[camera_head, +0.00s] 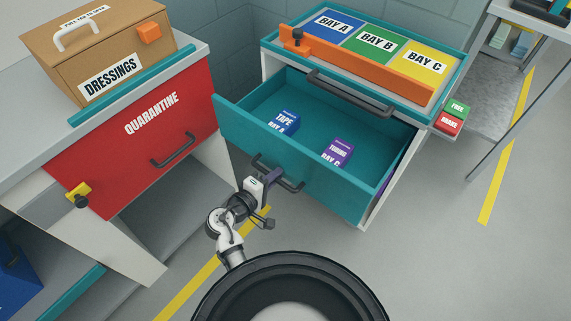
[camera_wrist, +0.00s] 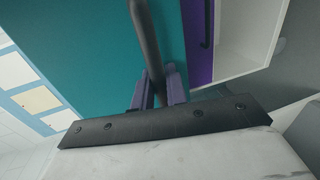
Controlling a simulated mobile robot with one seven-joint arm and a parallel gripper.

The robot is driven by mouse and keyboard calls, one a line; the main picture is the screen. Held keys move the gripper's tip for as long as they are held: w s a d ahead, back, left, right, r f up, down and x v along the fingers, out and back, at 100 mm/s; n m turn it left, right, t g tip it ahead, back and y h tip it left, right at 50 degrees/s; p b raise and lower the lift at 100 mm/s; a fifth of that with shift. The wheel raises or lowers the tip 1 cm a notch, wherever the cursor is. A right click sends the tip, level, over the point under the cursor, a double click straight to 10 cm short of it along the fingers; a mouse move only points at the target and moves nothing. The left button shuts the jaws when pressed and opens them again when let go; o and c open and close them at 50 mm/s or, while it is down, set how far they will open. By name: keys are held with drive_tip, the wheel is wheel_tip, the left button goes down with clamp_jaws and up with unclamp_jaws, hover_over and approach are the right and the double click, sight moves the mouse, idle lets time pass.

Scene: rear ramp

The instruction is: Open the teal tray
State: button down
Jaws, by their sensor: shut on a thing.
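The teal tray (camera_head: 345,192) is a drawer pulled well out of the cabinet right of centre in the head view. A blue TAPE box (camera_head: 284,122) and a purple TUBING box (camera_head: 337,151) lie inside it. My gripper (camera_head: 268,178) is at the dark bar handle (camera_head: 290,186) on the tray's front. In the wrist view the purple fingers (camera_wrist: 160,90) are closed around the handle (camera_wrist: 148,45), with the teal front (camera_wrist: 90,50) behind it. The exact finger contact is partly hidden by the gripper body.
An orange bar (camera_head: 355,66) crosses the cabinet top in front of the BAY A, B and C panels. FREE and BRAKE blocks (camera_head: 452,115) sit at its right corner. A red QUARANTINE drawer (camera_head: 140,140) stands close on the left, under a DRESSINGS box (camera_head: 105,60).

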drive_tip(key=shift+f+v, duration=0.2)
drive_tip(key=shift+v, duration=0.85)
drive_tip(key=shift+f+v, duration=0.25)
drive_tip(key=shift+v, duration=0.8)
drive_tip(key=shift+s, duration=0.1)
drive_tip(key=c, duration=1.5)
unclamp_jaws()
drive_tip(key=shift+a, duration=0.1)
